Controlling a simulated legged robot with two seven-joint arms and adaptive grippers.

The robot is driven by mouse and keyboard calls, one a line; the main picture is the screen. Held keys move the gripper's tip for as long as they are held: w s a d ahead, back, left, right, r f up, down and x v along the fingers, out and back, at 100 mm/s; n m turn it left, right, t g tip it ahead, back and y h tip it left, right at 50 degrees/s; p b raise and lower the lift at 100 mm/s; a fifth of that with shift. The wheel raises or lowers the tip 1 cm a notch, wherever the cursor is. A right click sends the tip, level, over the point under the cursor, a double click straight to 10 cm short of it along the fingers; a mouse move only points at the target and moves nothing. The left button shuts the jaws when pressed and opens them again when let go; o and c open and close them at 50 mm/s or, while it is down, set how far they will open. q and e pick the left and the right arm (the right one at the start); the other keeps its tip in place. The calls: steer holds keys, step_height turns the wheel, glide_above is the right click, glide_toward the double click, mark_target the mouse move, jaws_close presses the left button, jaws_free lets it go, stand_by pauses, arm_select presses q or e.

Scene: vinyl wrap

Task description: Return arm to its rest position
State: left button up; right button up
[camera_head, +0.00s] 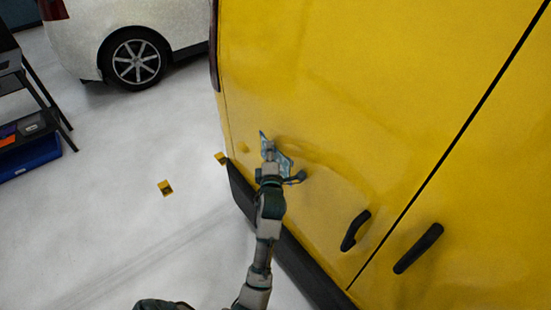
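My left arm rises from the bottom middle of the head view. Its gripper (284,163) is close in front of the lower part of the yellow van (330,90). The two fingers look spread apart, one pointing up and one to the right. A small light-blue patterned piece (283,160) shows between and behind the fingers, against the yellow panel. Whether it touches the fingers or lies on the van, I cannot tell. My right gripper is not in view.
The van has black door handles (418,248) and a dark lower trim (300,266). A white car (135,30) stands at the back left, and a dark cart with a blue bin (32,158) at the left edge. The left floor is mostly clear.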

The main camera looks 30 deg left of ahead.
arm_select(q)
step_height(320, 180, up, 10)
steer(key=shift+f, duration=0.2)
steer(key=shift+r, duration=0.1)
